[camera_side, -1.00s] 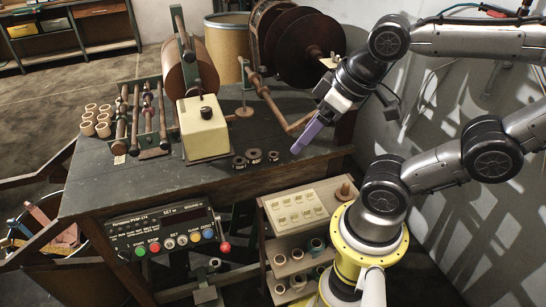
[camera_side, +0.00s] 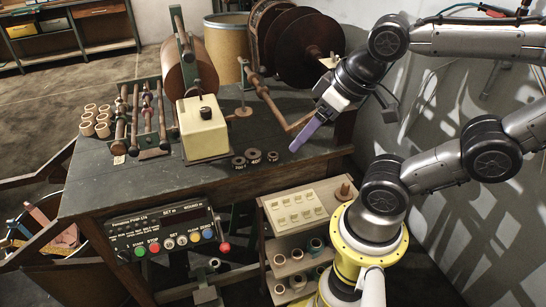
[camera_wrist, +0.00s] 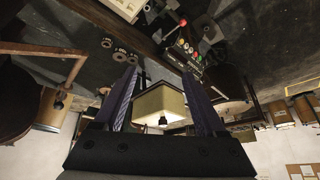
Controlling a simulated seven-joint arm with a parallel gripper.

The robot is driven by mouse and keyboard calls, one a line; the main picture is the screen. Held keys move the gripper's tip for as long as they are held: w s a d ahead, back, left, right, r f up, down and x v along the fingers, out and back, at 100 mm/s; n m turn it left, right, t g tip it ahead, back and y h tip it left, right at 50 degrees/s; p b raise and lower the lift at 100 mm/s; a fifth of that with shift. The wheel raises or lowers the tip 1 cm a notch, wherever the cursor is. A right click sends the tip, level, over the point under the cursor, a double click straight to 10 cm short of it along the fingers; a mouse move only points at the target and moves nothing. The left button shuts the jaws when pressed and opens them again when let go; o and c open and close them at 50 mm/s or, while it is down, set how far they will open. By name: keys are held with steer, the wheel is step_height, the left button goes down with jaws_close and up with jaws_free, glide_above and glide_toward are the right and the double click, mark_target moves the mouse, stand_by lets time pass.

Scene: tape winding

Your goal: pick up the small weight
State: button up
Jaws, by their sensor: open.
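I cannot tell for sure which is the small weight. Dark rings also show at the upper left of the wrist view (camera_wrist: 107,42). My gripper (camera_side: 294,149) has purple fingers pointing down and left, to the right of the weights and apart from them. In the wrist view its fingers (camera_wrist: 160,74) stand wide apart, with nothing held between them.
The cream box (camera_side: 204,133) with a black knob stands left of the weights. A wooden bar (camera_side: 270,97) and large dark discs (camera_side: 302,50) stand behind. The control panel (camera_side: 160,233) hangs at the bench front. Bare bench top (camera_side: 120,190) lies at front left.

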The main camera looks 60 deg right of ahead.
steer(key=w+r+m, duration=0.1)
steer(key=r+m, duration=0.1)
steer(key=m, duration=0.2)
steer(key=m+g+h, duration=0.2)
steer(key=m+g, duration=0.4)
steer(key=m, duration=1.2)
glide_above(273, 157)
step_height(273, 157, down, 13)
steer(key=f, duration=0.4)
steer(key=d+f, duration=0.1)
steer(key=f, duration=0.2)
steer(key=shift+w+f, duration=0.1)
steer(key=shift+w, duration=0.1)
steer(key=shift+w+f, duration=0.1)
steer(key=shift+f, duration=2.7)
jaws_close()
